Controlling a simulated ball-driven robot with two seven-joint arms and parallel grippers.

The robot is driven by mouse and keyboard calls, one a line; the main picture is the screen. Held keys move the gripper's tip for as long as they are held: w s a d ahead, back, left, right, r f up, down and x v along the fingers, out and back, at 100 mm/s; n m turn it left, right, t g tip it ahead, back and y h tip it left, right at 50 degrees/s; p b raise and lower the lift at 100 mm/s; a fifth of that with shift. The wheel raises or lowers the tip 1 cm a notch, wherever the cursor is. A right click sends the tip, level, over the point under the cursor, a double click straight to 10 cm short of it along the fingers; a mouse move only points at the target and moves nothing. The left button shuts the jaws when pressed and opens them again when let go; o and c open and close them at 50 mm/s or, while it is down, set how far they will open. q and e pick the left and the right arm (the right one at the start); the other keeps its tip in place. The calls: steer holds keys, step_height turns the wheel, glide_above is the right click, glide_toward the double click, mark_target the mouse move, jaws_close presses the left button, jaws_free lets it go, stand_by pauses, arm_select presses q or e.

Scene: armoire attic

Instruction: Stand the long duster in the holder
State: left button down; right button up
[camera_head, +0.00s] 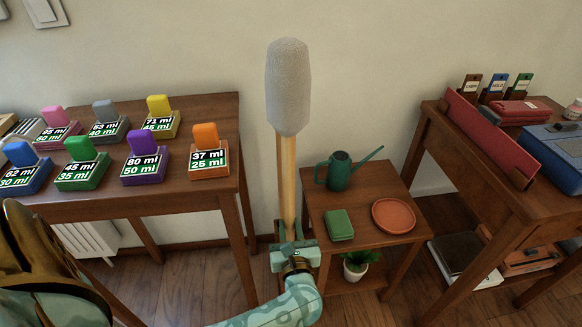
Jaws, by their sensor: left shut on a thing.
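The long duster has a light wooden handle (287,180) and a thick grey fuzzy head (288,88) at the top. It stands nearly upright in front of the wall, between the two nearer tables. My left gripper (294,246) is shut on the lower part of the handle. The handle's bottom end is hidden by the gripper and arm. I cannot make out a holder for the duster in this view. My right gripper is not in view.
The left table (190,198) bears several coloured blocks with number labels. The small table (335,255) bears a green watering can (340,172), a green box (339,225) and a terracotta saucer (394,216). A potted plant (358,265) is below. The right table (485,187) bears a red panel.

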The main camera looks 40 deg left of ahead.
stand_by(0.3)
arm_select(q)
steer(key=shift+f, duration=0.15)
steer(key=shift+f+b, duration=1)
steer(key=shift+f, duration=0.15)
steer(key=c, duration=1.1)
jaws_free()
steer(key=shift+r, duration=0.1)
steer(key=shift+d, duration=0.1)
